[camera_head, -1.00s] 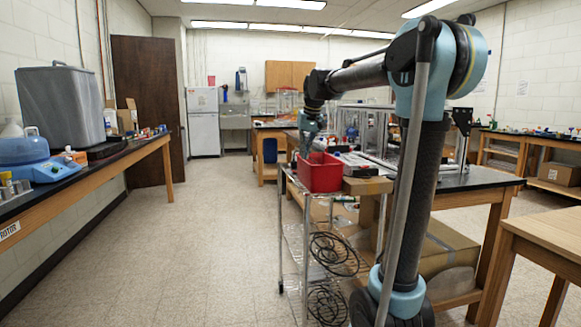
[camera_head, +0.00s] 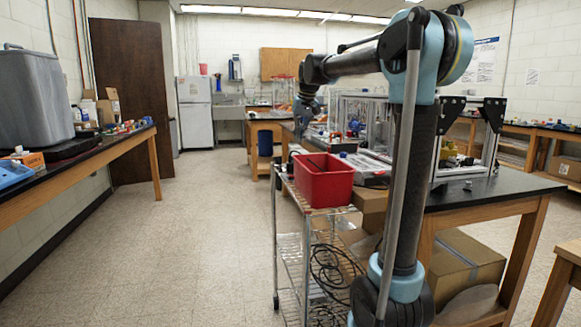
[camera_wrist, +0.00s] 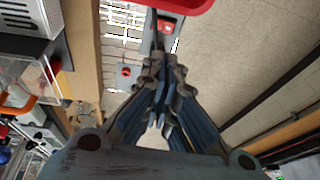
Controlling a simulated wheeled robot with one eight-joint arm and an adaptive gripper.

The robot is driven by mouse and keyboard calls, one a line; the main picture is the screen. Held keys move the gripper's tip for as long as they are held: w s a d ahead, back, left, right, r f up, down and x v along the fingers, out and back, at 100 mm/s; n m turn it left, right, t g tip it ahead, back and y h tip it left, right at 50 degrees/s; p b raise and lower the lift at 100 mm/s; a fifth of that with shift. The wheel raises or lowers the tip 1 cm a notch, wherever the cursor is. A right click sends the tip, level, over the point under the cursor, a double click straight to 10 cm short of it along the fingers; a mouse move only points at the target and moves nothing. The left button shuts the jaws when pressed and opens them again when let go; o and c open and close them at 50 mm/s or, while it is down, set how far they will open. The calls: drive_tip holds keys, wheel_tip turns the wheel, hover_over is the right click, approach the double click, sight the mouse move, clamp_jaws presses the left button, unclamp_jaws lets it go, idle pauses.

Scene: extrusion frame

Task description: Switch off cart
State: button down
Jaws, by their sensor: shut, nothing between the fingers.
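The cart (camera_head: 277,215) is a wire-shelf cart in the middle of the head view, beside the dark-topped bench. A red bin (camera_head: 325,182) stands on its top. My gripper (camera_head: 299,138) points down just behind the bin, and its fingertips are hard to make out there. In the wrist view my gripper (camera_wrist: 163,72) has its fingers together and empty. Beyond the fingertips is a grey plate with a red switch-like part (camera_wrist: 167,27), close under a red rim. A second small red part (camera_wrist: 125,72) sits on a grey piece to the left. Whether either is the cart's switch I cannot tell.
The dark-topped bench (camera_head: 495,190) with boxes beneath is right of the cart. A long bench (camera_head: 75,160) with a grey container runs along the left. The floor aisle (camera_head: 205,215) between is clear. Black cables (camera_head: 330,270) hang at the cart's lower shelves.

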sight(291, 166)
drive_tip(key=shift+w+a, duration=0.1)
drive_tip(key=shift+w, duration=0.15)
drive_tip(key=x, duration=0.8)
drive_tip(key=s+x, duration=0.1)
drive_tip(key=x, duration=0.3)
drive_tip(key=shift+a+f, duration=0.25)
drive_tip(key=shift+f, duration=0.1)
drive_tip(key=shift+a+f, duration=0.15)
drive_tip(key=shift+f, duration=0.45)
